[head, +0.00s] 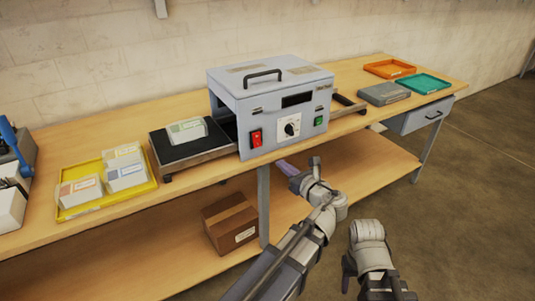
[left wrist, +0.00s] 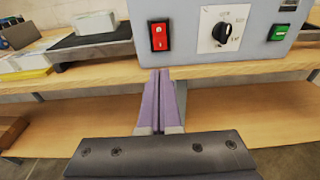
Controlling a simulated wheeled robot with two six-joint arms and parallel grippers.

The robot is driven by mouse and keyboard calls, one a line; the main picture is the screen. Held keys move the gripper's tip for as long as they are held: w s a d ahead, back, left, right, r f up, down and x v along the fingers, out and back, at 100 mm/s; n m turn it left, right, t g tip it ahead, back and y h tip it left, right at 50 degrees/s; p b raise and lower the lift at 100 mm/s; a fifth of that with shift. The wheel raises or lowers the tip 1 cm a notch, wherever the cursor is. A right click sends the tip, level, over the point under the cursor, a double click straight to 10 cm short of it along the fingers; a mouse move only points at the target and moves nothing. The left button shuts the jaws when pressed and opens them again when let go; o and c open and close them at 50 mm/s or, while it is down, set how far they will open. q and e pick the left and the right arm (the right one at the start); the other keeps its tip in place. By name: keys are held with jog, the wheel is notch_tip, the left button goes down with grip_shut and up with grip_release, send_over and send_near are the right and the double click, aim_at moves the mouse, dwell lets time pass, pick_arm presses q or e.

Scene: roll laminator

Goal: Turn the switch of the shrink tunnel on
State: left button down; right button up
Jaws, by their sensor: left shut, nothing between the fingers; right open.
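The shrink tunnel (head: 270,105) is a grey box with a top handle, standing on the wooden bench. Its front carries a red switch (head: 256,138), a black knob on a white plate (head: 290,127) and a green switch (head: 318,121). The left wrist view shows the red switch (left wrist: 159,36), the knob (left wrist: 222,32) and the green switch (left wrist: 279,32) up close. My left gripper (head: 284,165) is shut and empty, in front of and below the panel, apart from it. Its purple fingers (left wrist: 160,92) point toward the bench edge. My right gripper (head: 346,268) is low at right; its fingers are mostly hidden.
A black infeed plate (head: 180,151) with a wrapped pack (head: 187,131) adjoins the tunnel at left. A yellow tray (head: 80,206) holds several packs. Grey, orange (head: 390,68) and teal (head: 423,84) trays lie at right. A cardboard box (head: 231,222) sits on the lower shelf.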

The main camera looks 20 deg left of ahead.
pick_arm(q)
jog(key=b+x, duration=0.2)
jog(key=x, duration=1.1)
jog(key=shift+w+a+f, duration=0.15)
jog(key=shift+w+a, duration=0.1)
jog(key=shift+w, duration=0.05)
pick_arm(e)
notch_tip(320, 180, down, 2)
jog(key=shift+f, duration=0.1)
pick_arm(q)
jog(key=shift+w+a+f+b, duration=0.2)
jog(key=shift+a+f+b, duration=0.05)
jog(key=shift+a+b, duration=0.05)
jog(key=shift+r, duration=0.15)
jog(key=shift+s+d, duration=0.2)
jog(key=shift+s, duration=0.1)
jog(key=b, duration=0.2)
send_near(258, 146)
jog(key=s+d+f, duration=0.3)
jog(key=s+d, duration=0.1)
jog(key=d, duration=0.1)
jog(key=shift+f, duration=0.15)
pick_arm(e)
jog(key=shift+s+d+f, duration=0.15)
jog(key=shift+d+f, duration=0.9)
jog(key=shift+f, duration=0.2)
